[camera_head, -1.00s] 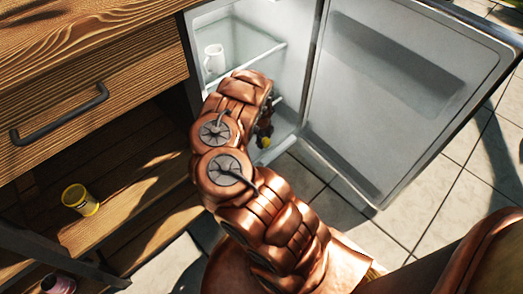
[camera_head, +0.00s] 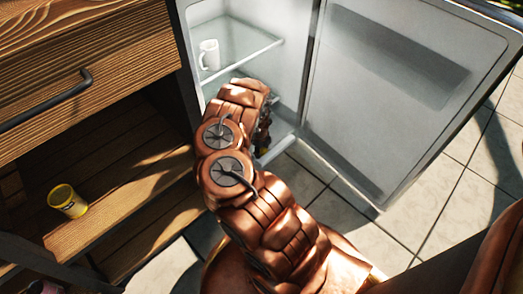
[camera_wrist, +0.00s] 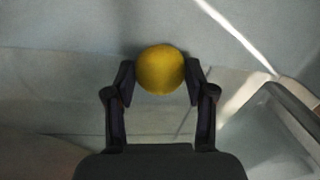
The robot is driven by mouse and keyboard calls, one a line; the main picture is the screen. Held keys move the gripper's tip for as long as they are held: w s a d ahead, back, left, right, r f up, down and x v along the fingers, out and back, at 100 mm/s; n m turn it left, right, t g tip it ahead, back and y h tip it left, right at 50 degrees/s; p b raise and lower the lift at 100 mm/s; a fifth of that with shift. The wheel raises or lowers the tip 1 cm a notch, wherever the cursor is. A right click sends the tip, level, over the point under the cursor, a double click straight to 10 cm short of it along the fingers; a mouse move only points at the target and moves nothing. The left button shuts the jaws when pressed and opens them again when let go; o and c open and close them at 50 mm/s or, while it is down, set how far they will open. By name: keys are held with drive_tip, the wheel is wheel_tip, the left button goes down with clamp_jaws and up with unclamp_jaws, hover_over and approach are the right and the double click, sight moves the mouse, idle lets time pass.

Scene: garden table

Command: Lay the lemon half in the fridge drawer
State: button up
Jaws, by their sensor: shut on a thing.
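The lemon half (camera_wrist: 160,69) shows in the wrist view as a round yellow shape between the two fingertips. My gripper (camera_wrist: 159,82) is shut on it, one finger on each side. In the head view my arm hides the lemon half and most of the gripper. The fridge (camera_head: 240,50) stands open, and the arm reaches into its lower part. A pale edge at the fridge's lower front (camera_head: 277,148) shows beside my arm; I cannot tell if it is the drawer. In the wrist view, pale surfaces lie behind the lemon half, and a grey-rimmed part (camera_wrist: 290,105) is at the right.
A white mug (camera_head: 209,55) stands on the glass shelf (camera_head: 245,52) above my arm. The open fridge door (camera_head: 385,95) is to the right. A wooden cabinet (camera_head: 90,100) with a yellow tin (camera_head: 67,201) on its lower shelf is to the left.

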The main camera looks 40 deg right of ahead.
drive_tip(key=o, duration=1.2)
drive_tip(key=shift+c, duration=0.2)
wheel_tip(320, 180, up, 12)
drive_tip(key=a+p, duration=0.1)
drive_tip(key=p, duration=0.9)
drive_tip(key=shift+s+a, duration=0.2)
drive_tip(key=shift+a, duration=0.05)
